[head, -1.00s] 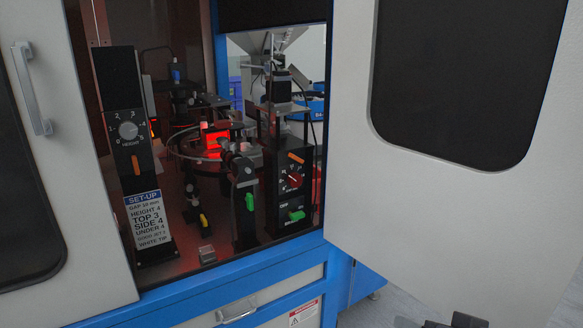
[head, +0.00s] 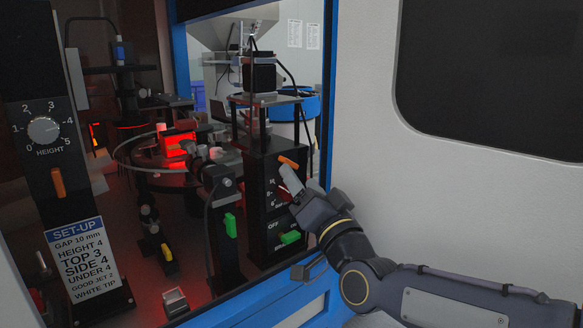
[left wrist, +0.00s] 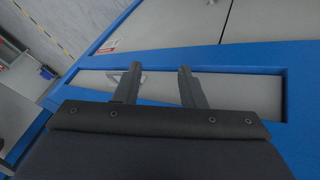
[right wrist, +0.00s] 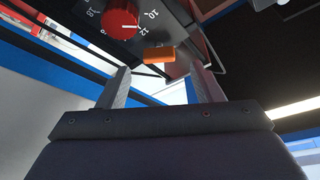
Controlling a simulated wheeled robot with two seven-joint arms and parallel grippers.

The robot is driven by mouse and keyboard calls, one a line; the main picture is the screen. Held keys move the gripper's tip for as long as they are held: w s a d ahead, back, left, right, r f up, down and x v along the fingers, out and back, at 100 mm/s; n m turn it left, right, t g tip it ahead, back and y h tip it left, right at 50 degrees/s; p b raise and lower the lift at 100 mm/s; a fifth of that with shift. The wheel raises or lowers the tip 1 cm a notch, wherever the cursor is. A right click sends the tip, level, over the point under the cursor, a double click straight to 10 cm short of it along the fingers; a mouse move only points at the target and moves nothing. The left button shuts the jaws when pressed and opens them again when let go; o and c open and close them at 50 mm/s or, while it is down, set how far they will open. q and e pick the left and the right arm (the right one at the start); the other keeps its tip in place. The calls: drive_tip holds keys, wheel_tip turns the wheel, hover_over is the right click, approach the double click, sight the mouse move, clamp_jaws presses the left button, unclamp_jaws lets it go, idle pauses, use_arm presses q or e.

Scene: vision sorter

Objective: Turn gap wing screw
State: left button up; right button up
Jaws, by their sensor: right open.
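On the black box with a dial sits an orange wing screw (head: 289,162), taken to be the gap one. My right gripper (head: 291,182) is in front of that box, just below the wing screw, hiding most of the dial. In the right wrist view the orange wing screw (right wrist: 158,54) lies ahead between the open fingers (right wrist: 162,82), apart from them. Beside it there is a red knob (right wrist: 121,22) on a numbered scale. My left gripper (left wrist: 158,78) shows only in its wrist view, fingers apart and empty. The set-up card (head: 78,262) reads GAP 10 mm.
A height dial (head: 43,129) with another orange wing screw (head: 57,182) stands at left. Green (head: 230,225) and yellow (head: 167,252) levers stand inside the cabinet. A glass-like disc (head: 150,155) with a red-lit block is behind. The white door (head: 365,150) is at right.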

sight(287, 162)
drive_tip(key=x, duration=0.4)
drive_tip(key=shift+w+p, duration=0.15)
drive_tip(key=shift+p, duration=0.2)
drive_tip(key=c, duration=1)
